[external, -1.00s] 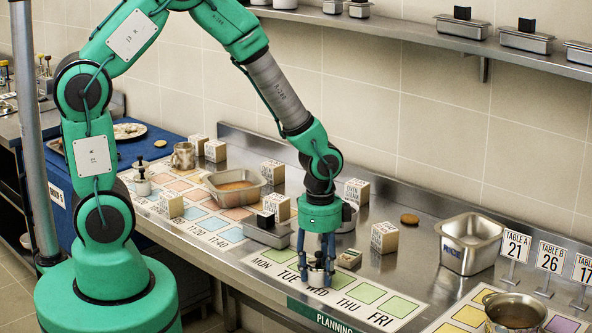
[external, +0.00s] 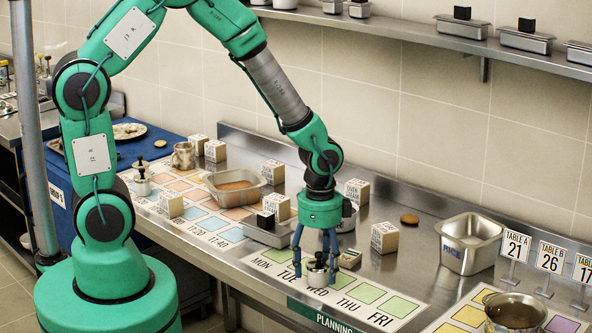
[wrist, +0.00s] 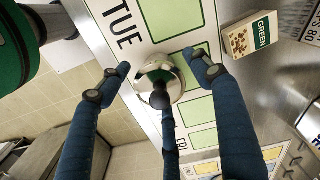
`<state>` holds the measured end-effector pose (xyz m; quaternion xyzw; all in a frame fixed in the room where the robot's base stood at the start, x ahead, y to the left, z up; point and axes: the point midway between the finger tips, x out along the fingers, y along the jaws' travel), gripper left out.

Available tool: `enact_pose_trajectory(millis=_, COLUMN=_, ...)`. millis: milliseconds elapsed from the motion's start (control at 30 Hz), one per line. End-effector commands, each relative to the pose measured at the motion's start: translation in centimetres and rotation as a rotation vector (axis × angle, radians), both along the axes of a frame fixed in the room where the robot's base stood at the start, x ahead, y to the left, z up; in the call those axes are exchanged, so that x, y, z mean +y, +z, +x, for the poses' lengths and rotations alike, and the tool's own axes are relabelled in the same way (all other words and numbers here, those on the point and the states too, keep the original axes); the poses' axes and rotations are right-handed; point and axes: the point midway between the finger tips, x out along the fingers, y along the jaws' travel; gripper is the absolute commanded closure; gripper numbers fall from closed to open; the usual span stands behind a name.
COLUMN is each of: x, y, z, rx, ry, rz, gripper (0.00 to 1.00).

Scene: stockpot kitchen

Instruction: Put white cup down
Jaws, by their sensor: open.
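No plain white cup stands out in view. A small silvery-white lidded pot with a black knob (external: 318,277) stands on the planning mat (external: 277,270), around the WED column. The pot also shows from above in the wrist view (wrist: 176,85), between my fingers and beside a green-edged square. My gripper (external: 316,268) is open around the pot. In the wrist view my blue fingers (wrist: 162,72) are spread on either side of it, with gaps showing. A third finger lies below the knob and hides part of the pot.
A small GREEN box (wrist: 248,36) lies close to the right of my fingers. A lettered cube (external: 384,238) and a dark-topped metal tin (external: 266,232) stand nearby. A RICE pan (external: 470,243) is further right. Coloured squares along the mat's right part are clear.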

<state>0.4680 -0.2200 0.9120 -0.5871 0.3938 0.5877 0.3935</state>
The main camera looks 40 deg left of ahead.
Motion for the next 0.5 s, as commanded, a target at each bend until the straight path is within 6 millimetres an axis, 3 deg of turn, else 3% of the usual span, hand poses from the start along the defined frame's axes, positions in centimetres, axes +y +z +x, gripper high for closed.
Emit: enact_pose_trajectory(millis=500, x=0.0, y=8.1, z=0.1, rx=-0.002, ry=0.000, rz=-0.001, gripper=0.36)
